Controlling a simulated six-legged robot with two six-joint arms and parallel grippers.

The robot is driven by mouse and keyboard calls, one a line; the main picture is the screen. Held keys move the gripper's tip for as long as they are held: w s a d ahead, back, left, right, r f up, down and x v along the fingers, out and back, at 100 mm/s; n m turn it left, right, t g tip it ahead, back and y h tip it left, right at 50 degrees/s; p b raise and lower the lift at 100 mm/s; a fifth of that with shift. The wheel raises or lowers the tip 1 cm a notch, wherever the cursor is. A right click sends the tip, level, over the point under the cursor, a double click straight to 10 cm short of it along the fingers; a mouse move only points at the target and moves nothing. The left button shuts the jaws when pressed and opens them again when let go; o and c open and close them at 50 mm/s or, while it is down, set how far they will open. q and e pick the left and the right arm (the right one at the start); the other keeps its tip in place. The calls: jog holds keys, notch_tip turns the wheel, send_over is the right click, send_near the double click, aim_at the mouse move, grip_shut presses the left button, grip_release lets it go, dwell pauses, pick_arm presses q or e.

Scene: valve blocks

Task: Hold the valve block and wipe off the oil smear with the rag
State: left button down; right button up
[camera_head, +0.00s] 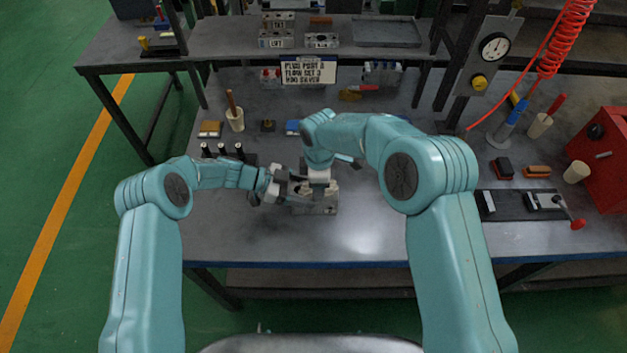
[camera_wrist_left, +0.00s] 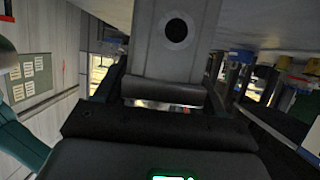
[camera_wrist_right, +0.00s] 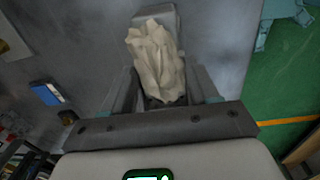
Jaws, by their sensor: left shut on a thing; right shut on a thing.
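The grey metal valve block (camera_head: 322,208) sits on the workbench in the middle of the head view. My left gripper (camera_head: 285,187) is shut on its left side. In the left wrist view the block's grey face (camera_wrist_left: 176,55) with a dark round hole fills the space between the jaws. My right gripper (camera_head: 319,172) is above the block, pointing down, shut on a crumpled cream rag (camera_wrist_right: 157,62). In the right wrist view the rag lies over a light grey block top (camera_wrist_right: 158,17), covering part of it. No oil smear is discernible; the rag and arms hide part of the block.
A rack of black-topped items (camera_head: 222,152) stands behind my left forearm. A wooden-handled brush in a cup (camera_head: 235,118) and a sign (camera_head: 308,71) are farther back. The front bench is clear.

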jog(key=shift+d+r, duration=0.1)
jog(key=shift+d, duration=0.2)
jog(key=shift+a, duration=1.25)
jog(key=shift+d, duration=1.25)
jog(key=shift+a, duration=0.65)
jog(key=shift+r, duration=3.5)
